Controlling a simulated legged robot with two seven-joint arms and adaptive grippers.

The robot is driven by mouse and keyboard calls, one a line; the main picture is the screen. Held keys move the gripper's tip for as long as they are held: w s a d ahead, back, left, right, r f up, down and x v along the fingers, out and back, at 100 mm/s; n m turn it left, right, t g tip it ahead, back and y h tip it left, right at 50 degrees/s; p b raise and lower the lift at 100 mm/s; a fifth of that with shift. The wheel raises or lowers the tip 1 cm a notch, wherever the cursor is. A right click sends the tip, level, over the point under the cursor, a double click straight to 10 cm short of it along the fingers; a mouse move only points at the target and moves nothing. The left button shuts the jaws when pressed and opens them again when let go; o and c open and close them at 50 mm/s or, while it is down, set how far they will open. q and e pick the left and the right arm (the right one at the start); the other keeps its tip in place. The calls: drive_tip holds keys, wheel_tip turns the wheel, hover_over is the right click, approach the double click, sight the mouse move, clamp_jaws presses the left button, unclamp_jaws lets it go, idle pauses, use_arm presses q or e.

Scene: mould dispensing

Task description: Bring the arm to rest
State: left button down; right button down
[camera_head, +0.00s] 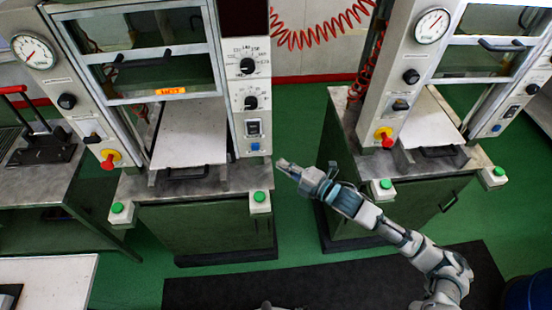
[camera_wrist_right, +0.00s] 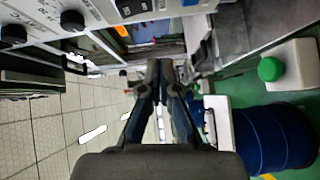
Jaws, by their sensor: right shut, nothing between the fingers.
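My right arm reaches in from the lower right of the head view. Its gripper (camera_head: 284,165) is in the air between the two press machines, close to the right side of the left press (camera_head: 190,120). The fingers are together and hold nothing. In the right wrist view the closed gripper (camera_wrist_right: 165,68) shows in the middle, pointing away from the camera, with nothing between the fingertips. My left gripper does not show in the head view.
The right press (camera_head: 425,115) stands behind my right arm. Green buttons (camera_head: 258,197) sit on the press corners. A blue drum (camera_head: 528,292) is at the lower right. A white table (camera_head: 50,280) is at the lower left. Green floor lies between the presses.

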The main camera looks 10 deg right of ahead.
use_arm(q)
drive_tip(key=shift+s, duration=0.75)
